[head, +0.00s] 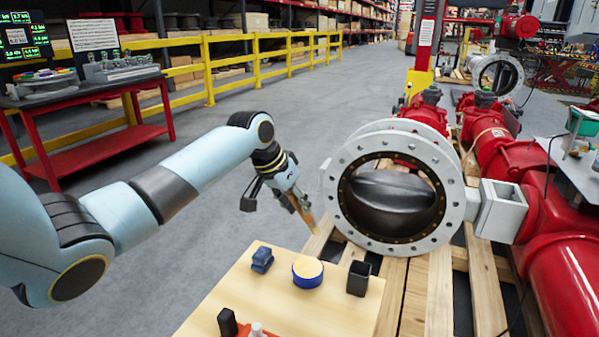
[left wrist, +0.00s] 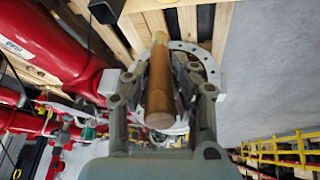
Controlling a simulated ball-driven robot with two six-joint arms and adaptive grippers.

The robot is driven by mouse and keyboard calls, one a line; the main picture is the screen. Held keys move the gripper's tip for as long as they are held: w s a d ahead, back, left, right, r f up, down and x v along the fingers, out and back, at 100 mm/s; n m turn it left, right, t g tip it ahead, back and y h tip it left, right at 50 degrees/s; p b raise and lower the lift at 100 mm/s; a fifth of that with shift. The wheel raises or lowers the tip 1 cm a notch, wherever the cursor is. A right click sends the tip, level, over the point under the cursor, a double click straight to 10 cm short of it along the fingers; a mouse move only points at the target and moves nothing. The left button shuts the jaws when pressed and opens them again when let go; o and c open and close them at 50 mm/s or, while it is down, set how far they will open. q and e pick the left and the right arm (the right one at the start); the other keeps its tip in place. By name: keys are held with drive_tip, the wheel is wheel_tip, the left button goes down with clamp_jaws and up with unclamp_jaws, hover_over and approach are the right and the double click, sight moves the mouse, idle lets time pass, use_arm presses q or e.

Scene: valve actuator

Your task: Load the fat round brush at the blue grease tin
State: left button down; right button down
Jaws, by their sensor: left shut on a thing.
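The blue grease tin (head: 307,272) stands on the pale wooden board, its round top pale yellow. My left gripper (head: 291,197) is above and beyond the board's far edge, left of the big valve. It is shut on a wooden-handled brush (head: 304,217), which points down and to the right, apart from the tin. In the left wrist view the brush's brown handle (left wrist: 159,90) lies between the two fingers of the left gripper (left wrist: 160,82). My right gripper is not in view.
The wooden board (head: 215,297) also carries a small blue block (head: 262,260), a black square cup (head: 358,279) and dark items at its near edge. The large grey-flanged valve (head: 392,190) stands close right of the gripper on a pallet (head: 438,290). Open floor lies left.

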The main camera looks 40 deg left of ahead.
use_arm(q)
drive_tip(key=s+f+t+b, duration=0.1)
drive_tip(key=s+f+b, duration=0.3)
drive_tip(key=f, duration=0.3)
drive_tip(key=shift+f+b, duration=0.4)
drive_tip(key=shift+b, duration=0.2)
idle(0.4)
drive_tip(key=shift+s+f, duration=0.1)
drive_tip(key=shift+f, duration=0.35)
idle(0.4)
drive_tip(key=shift+f, duration=0.2)
idle(0.4)
drive_tip(key=shift+f, duration=0.1)
idle(0.8)
drive_tip(key=shift+s, duration=0.1)
idle(0.5)
